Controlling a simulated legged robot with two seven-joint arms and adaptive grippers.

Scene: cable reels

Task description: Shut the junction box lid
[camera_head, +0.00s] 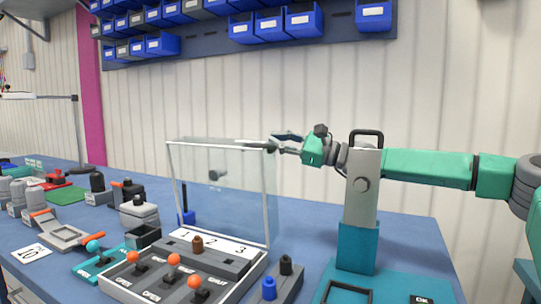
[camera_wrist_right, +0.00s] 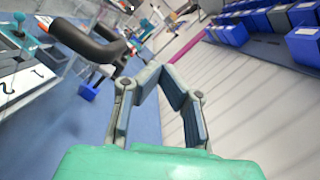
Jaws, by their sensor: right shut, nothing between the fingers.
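The junction box (camera_head: 180,275) sits on the blue bench, with orange-topped levers and a white 1-2-3 strip. Its clear lid (camera_head: 235,190) stands upright, open, in a pale frame at the back of the box. A dark knob (camera_head: 216,176) shows on or through the panel. My right gripper (camera_head: 272,146) is shut and empty at the lid's upper right edge; whether it touches is unclear. My left gripper is not in view.
A block with blue and black knobs (camera_head: 285,285) is right of the box. Several small devices crowd the left. Blue bins (camera_head: 285,22) hang on the wall above.

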